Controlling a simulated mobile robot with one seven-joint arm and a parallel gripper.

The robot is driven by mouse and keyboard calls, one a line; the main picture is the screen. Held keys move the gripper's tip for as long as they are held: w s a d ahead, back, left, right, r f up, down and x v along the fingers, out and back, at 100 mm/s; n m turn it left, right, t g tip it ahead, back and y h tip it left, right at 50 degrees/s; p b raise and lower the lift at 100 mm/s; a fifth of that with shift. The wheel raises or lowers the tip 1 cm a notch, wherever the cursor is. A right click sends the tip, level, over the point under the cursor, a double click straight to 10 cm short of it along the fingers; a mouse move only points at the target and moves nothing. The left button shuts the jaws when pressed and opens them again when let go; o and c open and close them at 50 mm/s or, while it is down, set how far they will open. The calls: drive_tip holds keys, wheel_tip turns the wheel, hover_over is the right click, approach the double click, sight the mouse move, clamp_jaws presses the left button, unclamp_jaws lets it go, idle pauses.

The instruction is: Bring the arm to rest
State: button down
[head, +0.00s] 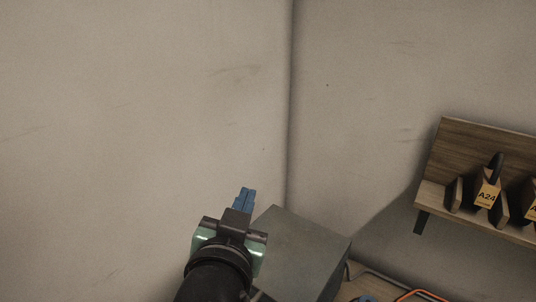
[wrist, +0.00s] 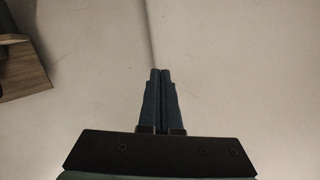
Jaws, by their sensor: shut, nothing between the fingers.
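My gripper (head: 245,198) is at the bottom middle of the head view, with blue fingers pointing up and away toward the wall corner. The fingers are together and hold nothing. In the wrist view my gripper (wrist: 160,75) shows its two fingers side by side in front of bare wall. My arm enters from the bottom edge of the head view; the rest of it is out of the picture.
A grey-green box (head: 300,250) stands right of my gripper. Orange cable (head: 422,293) lies at the bottom right.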

drive_tip(key=s+d+r+n+t, duration=0.1)
drive_tip(key=s+r+t, duration=0.2)
drive_tip(key=r, duration=0.7)
drive_tip(key=s+d+r+n+t+y, duration=0.1)
drive_tip(key=s+r+t, duration=0.3)
drive_tip(key=r, duration=0.6)
drive_tip(key=s+d+r+n+t, duration=0.1)
drive_tip(key=s+r+t, duration=0.2)
drive_tip(key=s+r, duration=0.3)
wheel_tip(320, 180, up, 4)
drive_tip(key=shift+s+d+n+t+y, duration=0.15)
drive_tip(key=shift+d+n+t+y, duration=0.05)
drive_tip(key=shift+n+t+y, duration=0.2)
